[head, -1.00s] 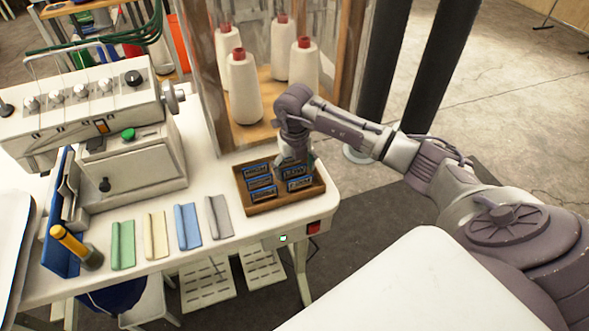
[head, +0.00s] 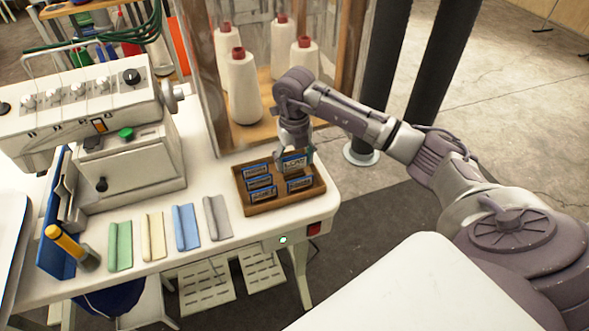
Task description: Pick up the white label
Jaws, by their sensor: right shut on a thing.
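My right gripper (head: 296,158) is above the back right part of a wooden tray (head: 262,207). It is shut on a label (head: 294,163) with a pale face and a blue edge, held just over the tray. Several small blue-and-white labels (head: 260,183) stand in rows in the tray, mostly on its left side, with one (head: 299,184) at the right below the held one. The print on them is too small to read. My left gripper is not in view.
Folded cloths in green, yellow, blue (head: 187,228) and grey (head: 217,219) lie left of the tray. A sewing machine (head: 130,150) stands at the left. White thread cones (head: 242,88) stand behind the tray. A red switch (head: 314,229) is on the table's front edge.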

